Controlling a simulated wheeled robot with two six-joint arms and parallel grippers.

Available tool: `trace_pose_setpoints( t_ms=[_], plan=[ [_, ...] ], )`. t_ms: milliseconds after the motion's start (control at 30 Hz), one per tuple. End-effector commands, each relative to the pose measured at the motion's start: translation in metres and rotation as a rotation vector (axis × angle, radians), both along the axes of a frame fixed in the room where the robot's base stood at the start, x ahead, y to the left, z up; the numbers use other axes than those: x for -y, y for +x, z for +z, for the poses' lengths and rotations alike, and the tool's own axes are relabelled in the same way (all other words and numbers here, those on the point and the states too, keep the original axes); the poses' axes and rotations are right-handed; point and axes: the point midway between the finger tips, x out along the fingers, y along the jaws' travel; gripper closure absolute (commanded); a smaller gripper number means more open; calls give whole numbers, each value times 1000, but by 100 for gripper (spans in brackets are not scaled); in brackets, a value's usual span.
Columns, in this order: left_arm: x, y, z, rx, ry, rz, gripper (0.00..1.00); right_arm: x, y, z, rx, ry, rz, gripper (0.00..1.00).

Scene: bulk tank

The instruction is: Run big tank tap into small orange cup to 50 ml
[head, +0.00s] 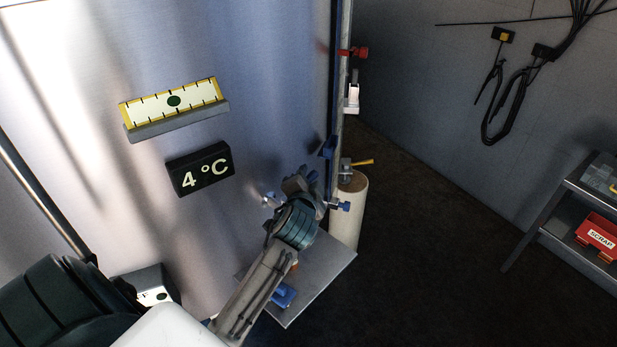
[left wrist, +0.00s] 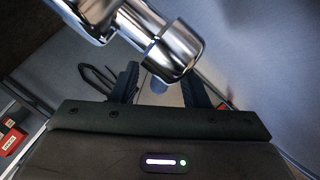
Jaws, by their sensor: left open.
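The big steel tank (head: 235,80) fills the left and middle of the head view. In the left wrist view a chrome tap (left wrist: 150,35) crosses the top, with its wide end just above and in front of the fingers. My left gripper (head: 304,186) is beside the tank's lower right side, partly hidden by its own wrist; in the left wrist view its fingers (left wrist: 160,88) stand apart, open. A small orange patch (head: 295,267) shows behind my left arm above a metal plate; it may be the orange cup, mostly hidden. My right gripper is not in view.
The metal plate (head: 322,277) juts out below the tank, with a blue object (head: 284,295) on it. A pale cylinder (head: 348,212) and a post with a red-handled valve (head: 358,53) stand right of the tank. A shelf with a red scrap bin (head: 597,238) is far right; the floor between is clear.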

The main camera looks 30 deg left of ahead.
Motion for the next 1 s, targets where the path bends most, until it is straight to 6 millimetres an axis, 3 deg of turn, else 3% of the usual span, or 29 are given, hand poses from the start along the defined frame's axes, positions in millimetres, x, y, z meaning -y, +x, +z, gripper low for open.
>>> trace_pose_setpoints(
  t_ms=[300,500,700,1000],
  plan=[
    [-1,2,-1,0,0,0,60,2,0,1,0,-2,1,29],
    [-1,2,-1,0,0,0,100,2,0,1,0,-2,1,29],
    [-1,2,0,-1,1,-8,100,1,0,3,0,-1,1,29],
    [13,-2,3,-5,1,-195,100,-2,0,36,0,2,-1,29]
  ],
)
